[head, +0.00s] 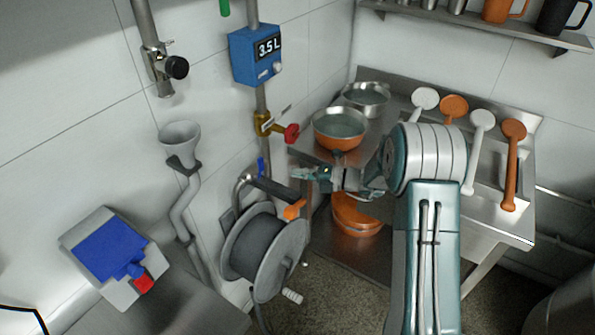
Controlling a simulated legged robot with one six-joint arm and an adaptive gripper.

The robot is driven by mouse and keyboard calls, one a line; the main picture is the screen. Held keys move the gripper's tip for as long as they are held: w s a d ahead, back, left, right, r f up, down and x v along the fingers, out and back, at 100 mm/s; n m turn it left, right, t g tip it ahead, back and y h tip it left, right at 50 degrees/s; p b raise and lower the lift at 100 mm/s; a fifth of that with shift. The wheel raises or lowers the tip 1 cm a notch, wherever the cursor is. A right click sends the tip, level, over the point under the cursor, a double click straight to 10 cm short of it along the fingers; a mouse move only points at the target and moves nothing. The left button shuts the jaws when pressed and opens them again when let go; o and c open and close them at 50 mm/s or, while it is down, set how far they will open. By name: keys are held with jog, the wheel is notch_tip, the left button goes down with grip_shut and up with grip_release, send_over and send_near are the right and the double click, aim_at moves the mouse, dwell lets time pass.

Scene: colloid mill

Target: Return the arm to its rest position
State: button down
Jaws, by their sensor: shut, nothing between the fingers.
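My arm shows in the head view, rising from the bottom edge at right of centre and bending left at a thick joint. My gripper (302,174) is at the left end of the arm, pointing left. Its fingers are small and slim here, shut and with nothing between them. It shows in front of the left edge of the steel table (480,225), below the orange bowl (340,141) and above the hose reel (265,250). I cannot tell how far it is from either.
A funnel (181,143) stands left of the reel. Several ladles, such as a brown one (513,165), lie on the table. A steel bowl (366,97) sits behind. Floor (335,285) shows below.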

jog(key=s+a+r+n+g+h, duration=0.1)
jog(key=s+r+n+g+h, duration=0.1)
jog(key=s+r+n+h, duration=0.5)
jog(key=s+a+r+n+g, duration=0.1)
jog(key=s+r+n+g, duration=0.25)
jog(key=s+n, duration=0.8)
jog(key=s+d+r+n+t+h, duration=0.2)
jog(key=s+d+n+h, duration=0.2)
jog(key=s+n, duration=0.4)
jog(key=s+d+r+n+t+h, duration=0.3)
jog(key=s+d+n+h, duration=0.2)
jog(key=n, duration=0.6)
jog(key=s+d, duration=0.1)
jog(key=s, duration=0.1)
jog(key=shift+s+d+n+t+h, duration=0.25)
jog(key=shift+s+n+t+h, duration=0.05)
jog(key=shift+s+n+t, duration=0.05)
